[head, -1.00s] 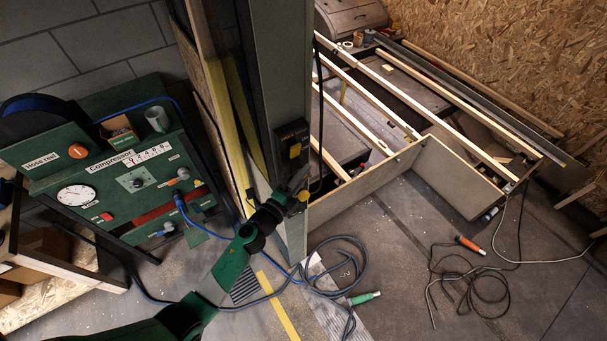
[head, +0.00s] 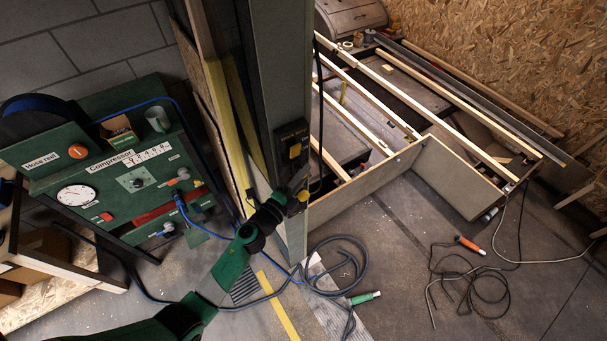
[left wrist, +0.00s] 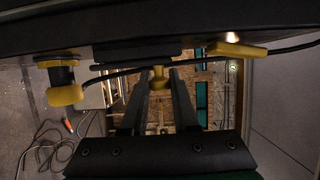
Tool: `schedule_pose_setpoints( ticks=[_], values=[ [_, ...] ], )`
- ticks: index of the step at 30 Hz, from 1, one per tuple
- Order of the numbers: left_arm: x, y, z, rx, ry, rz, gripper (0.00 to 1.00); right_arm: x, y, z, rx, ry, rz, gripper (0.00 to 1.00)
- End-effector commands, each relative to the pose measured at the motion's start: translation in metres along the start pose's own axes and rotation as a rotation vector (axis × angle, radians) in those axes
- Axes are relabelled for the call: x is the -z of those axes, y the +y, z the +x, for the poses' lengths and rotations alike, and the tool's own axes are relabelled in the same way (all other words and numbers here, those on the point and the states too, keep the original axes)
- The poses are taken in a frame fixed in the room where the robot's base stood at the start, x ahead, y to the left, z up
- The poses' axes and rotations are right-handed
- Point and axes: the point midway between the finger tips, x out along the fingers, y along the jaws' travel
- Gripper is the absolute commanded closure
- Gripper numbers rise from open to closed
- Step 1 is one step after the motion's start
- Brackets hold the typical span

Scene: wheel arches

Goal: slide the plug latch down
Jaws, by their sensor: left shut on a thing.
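A dark plug box (head: 291,136) with a yellow part on its front is fixed to the grey post. My left gripper (head: 301,178) is at the post just below this box. In the left wrist view the dark fingers of my left gripper (left wrist: 158,88) reach up to the dark housing, with a small yellow latch (left wrist: 159,76) between their tips. The gripper is shut on this latch; the exact contact is hard to see. A yellow connector (left wrist: 65,94) sits to the left and a yellow lever (left wrist: 237,49) to the right. My right gripper is out of view.
A green compressor panel (head: 120,185) stands at the left. A black cable (left wrist: 285,49) runs close by the fingers. A coiled hose (head: 345,265) lies on the floor by the post. Wooden frame rails (head: 390,90) lie behind to the right.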

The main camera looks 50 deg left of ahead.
Motion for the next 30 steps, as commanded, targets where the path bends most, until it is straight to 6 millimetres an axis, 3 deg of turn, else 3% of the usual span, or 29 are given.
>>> schedule_pose_setpoints(
  ticks=[5, 12, 20, 21, 24, 26, 30],
  values=[
    [0.000, 0.003, 0.000, 0.000, 0.000, 0.000, 1.00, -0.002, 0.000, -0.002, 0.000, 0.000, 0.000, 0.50],
    [0.000, 0.032, 0.000, 0.000, 0.000, 0.001, 1.00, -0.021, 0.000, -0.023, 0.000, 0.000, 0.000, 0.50],
    [0.000, 0.032, -0.001, -0.006, -0.002, 0.000, 1.00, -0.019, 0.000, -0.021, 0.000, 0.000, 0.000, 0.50],
    [0.000, 0.032, -0.001, -0.006, -0.002, 0.000, 0.68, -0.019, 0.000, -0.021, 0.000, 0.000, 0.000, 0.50],
    [0.000, 0.032, -0.001, -0.006, -0.002, 0.000, 0.50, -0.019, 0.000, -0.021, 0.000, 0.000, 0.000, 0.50],
    [0.000, 0.032, -0.001, -0.005, -0.001, 0.000, 0.42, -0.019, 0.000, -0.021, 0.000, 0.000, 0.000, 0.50],
    [0.000, 0.030, 0.000, -0.003, -0.001, 0.000, 0.42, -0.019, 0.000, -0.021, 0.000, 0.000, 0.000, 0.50]
  ],
)
